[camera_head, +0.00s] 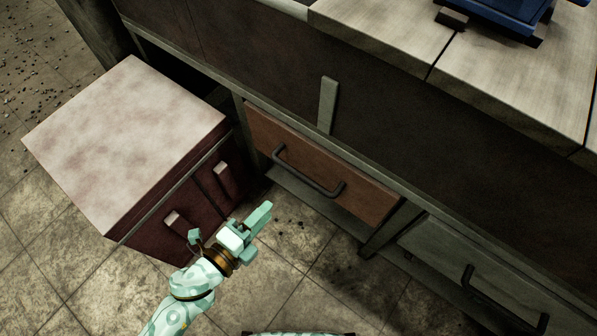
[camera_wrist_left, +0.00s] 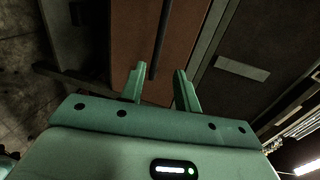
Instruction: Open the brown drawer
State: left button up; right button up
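The brown drawer (camera_head: 330,167) sits under the workbench in the middle of the head view and looks shut. Its dark bar handle (camera_head: 308,172) runs along its front. My left gripper (camera_head: 262,224) is in front of and below the drawer, apart from the handle. In the left wrist view the two fingers of my left gripper (camera_wrist_left: 160,75) are spread with nothing between them. The brown drawer (camera_wrist_left: 186,25) and its handle (camera_wrist_left: 161,38) lie beyond the fingertips there, the handle lined up with the gap. My right gripper is not in view.
A dark red cabinet (camera_head: 130,140) with a pale top stands left of the drawer, close to my left arm. A grey drawer (camera_head: 470,262) with its own handle is to the right. A blue object (camera_head: 505,12) is on the bench top.

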pick_arm(q)
send_near(300, 174)
jog(key=w+d+f, duration=0.1)
jog(key=w, duration=0.1)
jog(key=shift+b+x, duration=1.15)
jog(key=shift+x, duration=2.8)
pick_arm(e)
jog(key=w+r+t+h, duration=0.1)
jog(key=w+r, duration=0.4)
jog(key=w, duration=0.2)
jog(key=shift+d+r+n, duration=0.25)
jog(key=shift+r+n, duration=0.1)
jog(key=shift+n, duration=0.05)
pick_arm(q)
jog(key=shift+s+d+f, duration=0.1)
jog(key=shift+s+d, duration=0.05)
grip_shut()
